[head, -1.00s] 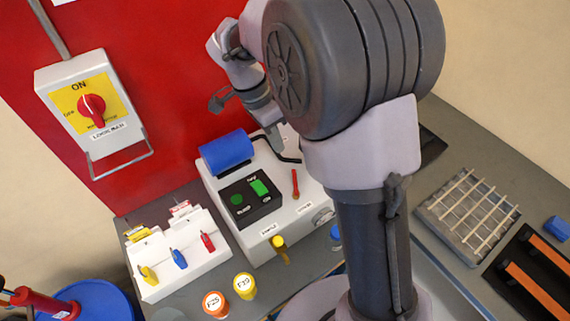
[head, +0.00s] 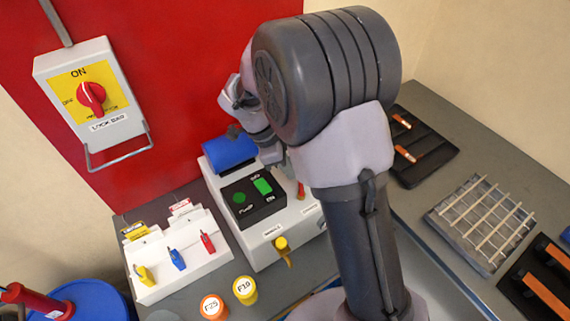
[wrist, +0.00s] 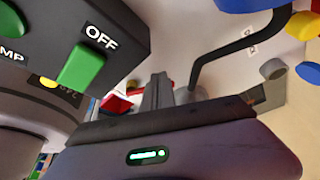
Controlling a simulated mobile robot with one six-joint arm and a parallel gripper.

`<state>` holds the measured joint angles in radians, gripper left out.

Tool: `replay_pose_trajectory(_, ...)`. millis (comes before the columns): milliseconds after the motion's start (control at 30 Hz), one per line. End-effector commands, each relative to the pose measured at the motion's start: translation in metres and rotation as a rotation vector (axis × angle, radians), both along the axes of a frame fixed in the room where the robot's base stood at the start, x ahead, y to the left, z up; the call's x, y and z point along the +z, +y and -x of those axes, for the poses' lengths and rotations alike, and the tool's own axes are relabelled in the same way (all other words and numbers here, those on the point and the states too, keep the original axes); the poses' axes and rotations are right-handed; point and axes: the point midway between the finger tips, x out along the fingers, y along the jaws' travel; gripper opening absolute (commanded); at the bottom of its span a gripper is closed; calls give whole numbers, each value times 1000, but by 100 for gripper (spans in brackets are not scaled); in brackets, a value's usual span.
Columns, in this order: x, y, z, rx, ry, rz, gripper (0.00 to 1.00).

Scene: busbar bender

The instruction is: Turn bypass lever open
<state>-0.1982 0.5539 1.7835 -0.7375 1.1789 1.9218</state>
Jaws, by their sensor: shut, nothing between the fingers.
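The white bench unit (head: 229,190) carries a yellow-handled lever (head: 283,250) on its front and a red lever (head: 301,190), partly behind my arm, on its top right. The small labels beside them are too blurred to tell which one is the bypass lever. My gripper (head: 275,156) is over the back of the unit, behind the switch panel and apart from the yellow lever. In the wrist view my gripper (wrist: 158,92) is shut and empty beside the black switch box. Whether it touches the red lever is hidden.
The black switch panel (head: 253,200) has green switches. A blue roll (head: 230,152) lies at the unit's back left. A wire grid (head: 482,222) lies right.

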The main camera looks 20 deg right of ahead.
Motion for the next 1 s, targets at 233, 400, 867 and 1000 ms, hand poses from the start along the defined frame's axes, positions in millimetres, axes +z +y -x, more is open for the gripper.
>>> replay_pose_trajectory(233, 0, 0, 0, 0, 0, 0, 0)
replay_pose_trajectory(400, 0, -1, -1, -18, -1, 0, 0)
replay_pose_trajectory(867, -2, -16, -3, -252, -1, 0, 0)
replay_pose_trajectory(1000, -1, -23, -3, -362, 0, -1, 0)
